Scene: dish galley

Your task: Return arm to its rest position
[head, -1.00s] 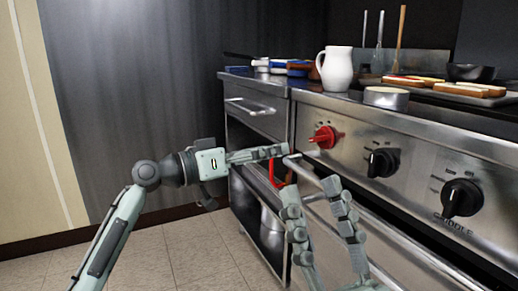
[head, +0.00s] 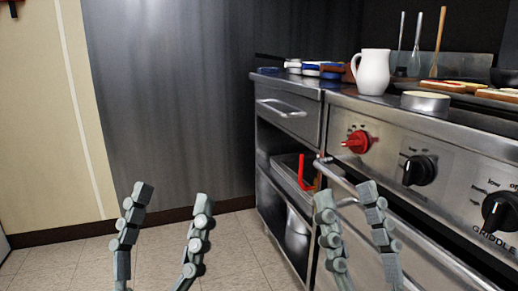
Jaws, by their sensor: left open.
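My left gripper (head: 170,198) is at the lower left in the head view, its two fingers pointing up and spread apart. It is open and empty, over the tiled floor and clear of the stove. My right gripper (head: 342,195) is at the lower middle right, in front of the oven handle in the picture. Its two fingers are apart, with nothing between them. Both arms behind the grippers are out of the frame.
The steel stove (head: 430,165) with a red knob (head: 357,142) and black knobs fills the right. An oven handle (head: 345,183) juts from its front. Beside it stands a cabinet with a drawer (head: 288,116) and open shelves. A white pitcher (head: 372,72) stands on top. Floor (head: 230,250) at left is clear.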

